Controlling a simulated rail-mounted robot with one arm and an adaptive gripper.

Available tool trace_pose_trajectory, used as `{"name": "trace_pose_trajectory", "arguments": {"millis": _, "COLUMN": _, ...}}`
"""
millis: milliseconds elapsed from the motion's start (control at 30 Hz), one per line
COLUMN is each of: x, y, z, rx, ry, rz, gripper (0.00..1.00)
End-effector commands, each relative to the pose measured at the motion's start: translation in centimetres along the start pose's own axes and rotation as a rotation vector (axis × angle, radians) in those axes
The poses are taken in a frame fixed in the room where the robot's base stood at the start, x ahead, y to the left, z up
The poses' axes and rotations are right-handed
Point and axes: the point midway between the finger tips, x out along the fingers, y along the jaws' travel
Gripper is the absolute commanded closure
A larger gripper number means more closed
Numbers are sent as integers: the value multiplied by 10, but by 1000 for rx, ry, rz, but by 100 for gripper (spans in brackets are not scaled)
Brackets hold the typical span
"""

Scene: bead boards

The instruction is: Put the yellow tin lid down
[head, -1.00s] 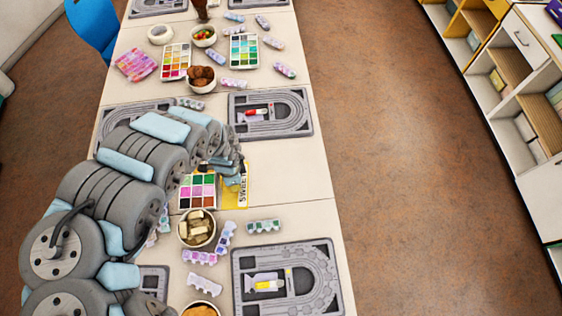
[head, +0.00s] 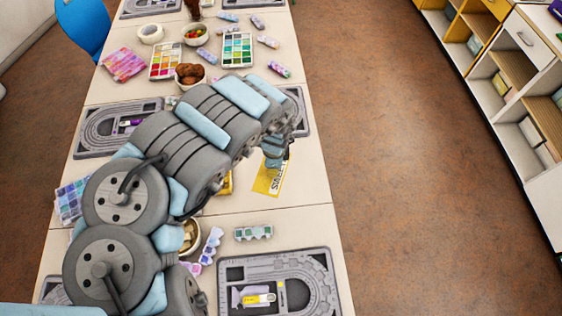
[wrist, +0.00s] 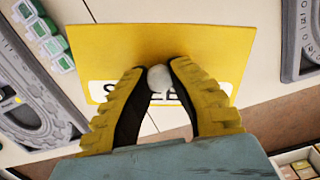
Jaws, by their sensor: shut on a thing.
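The yellow tin lid (wrist: 150,38) is a flat yellow rectangle with a white lettered label, partly hidden by my fingers. My gripper (wrist: 159,78) is shut on the pale round knob in the middle of the lid. In the head view the lid (head: 268,182) is over the right part of the white table, below my gripper (head: 273,163) and tilted in the picture. I cannot tell whether the lid touches the table. A yellow thing (head: 226,184) left of the lid is mostly hidden by my arm.
A grey bead board (head: 235,272) lies nearer, with a bead strip (head: 253,232) above it. Another board (head: 301,112) is beyond the lid. Bare table (head: 308,185) shows right of the lid, up to the table's right edge. My arm hides much of the middle.

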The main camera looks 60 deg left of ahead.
Motion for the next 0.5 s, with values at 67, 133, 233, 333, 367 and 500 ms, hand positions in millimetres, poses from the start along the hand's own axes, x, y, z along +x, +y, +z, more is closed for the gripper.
{"name": "trace_pose_trajectory", "arguments": {"millis": 67, "x": 6, "y": -5, "z": -3, "rx": 0, "ry": 1, "rz": 0, "gripper": 100}}
{"name": "trace_pose_trajectory", "arguments": {"millis": 133, "x": 8, "y": -10, "z": -4, "rx": 2, "ry": 0, "rz": 0, "gripper": 100}}
{"name": "trace_pose_trajectory", "arguments": {"millis": 233, "x": 10, "y": -18, "z": -6, "rx": 2, "ry": 1, "rz": -2, "gripper": 100}}
{"name": "trace_pose_trajectory", "arguments": {"millis": 333, "x": 13, "y": -24, "z": -8, "rx": 2, "ry": 1, "rz": -2, "gripper": 100}}
{"name": "trace_pose_trajectory", "arguments": {"millis": 367, "x": 14, "y": -26, "z": -9, "rx": 2, "ry": 1, "rz": -2, "gripper": 100}}
{"name": "trace_pose_trajectory", "arguments": {"millis": 500, "x": 19, "y": -35, "z": -11, "rx": 1, "ry": 0, "rz": -2, "gripper": 100}}
